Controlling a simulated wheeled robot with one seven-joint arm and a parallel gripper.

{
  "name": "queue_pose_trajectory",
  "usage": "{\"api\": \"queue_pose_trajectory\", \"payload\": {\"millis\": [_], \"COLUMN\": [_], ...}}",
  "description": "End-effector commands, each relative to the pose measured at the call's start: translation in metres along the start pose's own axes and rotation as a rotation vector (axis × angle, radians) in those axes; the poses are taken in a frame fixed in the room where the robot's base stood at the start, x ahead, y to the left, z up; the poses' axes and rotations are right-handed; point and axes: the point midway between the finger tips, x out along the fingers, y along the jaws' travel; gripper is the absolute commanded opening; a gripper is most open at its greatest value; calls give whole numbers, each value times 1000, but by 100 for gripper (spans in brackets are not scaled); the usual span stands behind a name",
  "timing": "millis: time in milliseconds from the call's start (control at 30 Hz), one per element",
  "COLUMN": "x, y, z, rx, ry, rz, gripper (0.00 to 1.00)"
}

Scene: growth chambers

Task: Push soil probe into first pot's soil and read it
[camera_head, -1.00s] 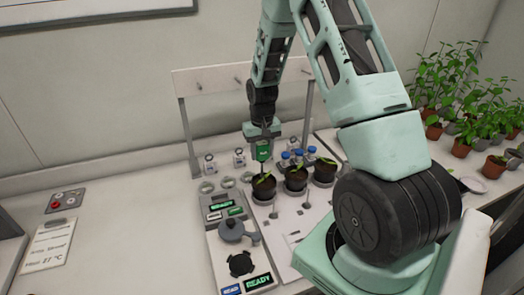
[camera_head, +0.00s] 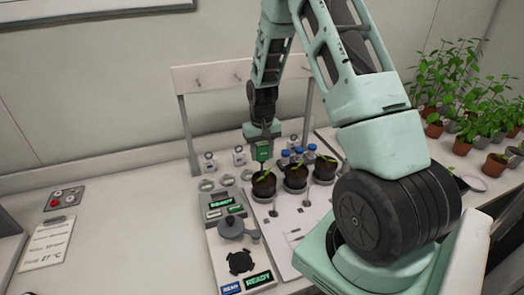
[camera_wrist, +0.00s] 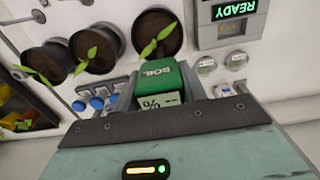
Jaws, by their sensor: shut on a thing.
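My gripper (camera_head: 262,140) is shut on the green soil probe (camera_head: 263,152), held upright over the first pot (camera_head: 263,187), the leftmost of three dark pots with seedlings. In the wrist view, the probe's green body (camera_wrist: 165,82) sits between the jaws. The first pot also shows in the wrist view (camera_wrist: 177,50), just beyond the probe. The probe's lower tip is hidden or too small to make out, so I cannot tell whether it touches the soil.
The second pot (camera_head: 295,181) and third pot (camera_head: 325,172) stand close to the right. Blue-capped vials (camera_head: 298,153) are behind them. A device with a READY display (camera_head: 258,280) is in front. A rack with pegs (camera_head: 240,75) stands behind. The left bench is mostly clear.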

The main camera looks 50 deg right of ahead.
Motion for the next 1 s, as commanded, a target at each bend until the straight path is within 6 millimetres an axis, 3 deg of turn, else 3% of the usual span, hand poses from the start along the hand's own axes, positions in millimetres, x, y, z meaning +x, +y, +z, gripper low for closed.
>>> {"api": "queue_pose_trajectory", "payload": {"millis": [1000], "x": [30], "y": [0], "z": [0], "rx": [0], "ry": [1], "rz": [0], "gripper": [17]}}
